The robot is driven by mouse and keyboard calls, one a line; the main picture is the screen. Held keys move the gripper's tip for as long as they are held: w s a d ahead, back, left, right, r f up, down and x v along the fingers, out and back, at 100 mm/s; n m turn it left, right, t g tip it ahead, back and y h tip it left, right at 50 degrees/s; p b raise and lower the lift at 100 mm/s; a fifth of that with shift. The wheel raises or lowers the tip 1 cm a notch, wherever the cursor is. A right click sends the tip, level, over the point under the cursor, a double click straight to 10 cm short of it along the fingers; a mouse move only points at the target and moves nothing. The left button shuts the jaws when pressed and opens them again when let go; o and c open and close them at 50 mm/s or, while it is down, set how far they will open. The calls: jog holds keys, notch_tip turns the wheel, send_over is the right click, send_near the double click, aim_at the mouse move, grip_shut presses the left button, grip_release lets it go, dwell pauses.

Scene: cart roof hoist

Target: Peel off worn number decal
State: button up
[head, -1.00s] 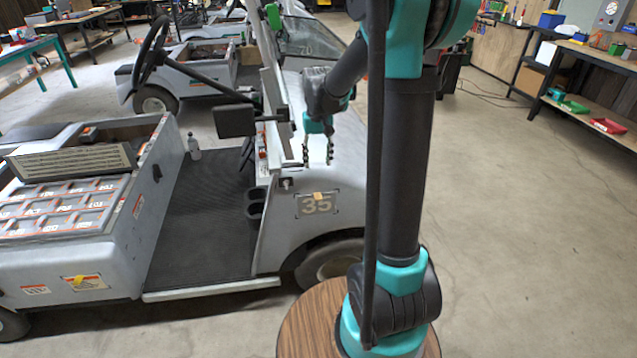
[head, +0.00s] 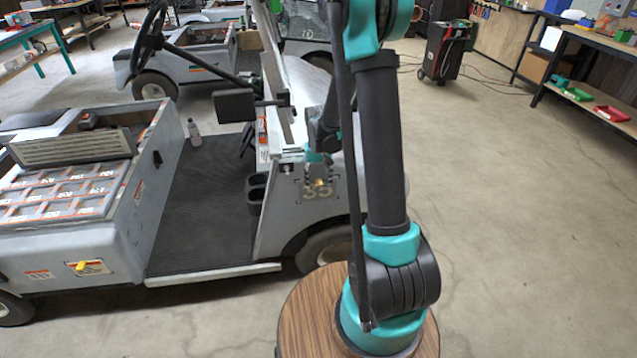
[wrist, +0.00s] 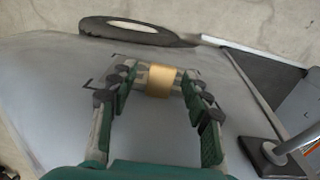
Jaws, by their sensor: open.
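The worn number decal (head: 307,193), a faded grey "35", is on the cart's front side panel beside the front wheel. A small tan tab (wrist: 160,82) stands out at its upper edge. My gripper (head: 320,180) is just above and in front of the decal, pointing down at it. In the wrist view the open fingers lie on either side of the tab, with a gap at the left; I cannot tell whether the right fingers touch it. The fingers hide parts of the decal; dark corner marks (wrist: 88,83) show around it.
The cart's front wheel (head: 328,250) is below the panel. A windshield post (head: 275,75) and black mirror (head: 235,105) rise left of my arm. A yellow tab (head: 80,266) is on the rear body label. Open floor (head: 500,220) lies to the right.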

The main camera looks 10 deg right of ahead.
jog(key=shift+f, duration=0.25)
jog(key=shift+c, duration=0.6)
grip_shut()
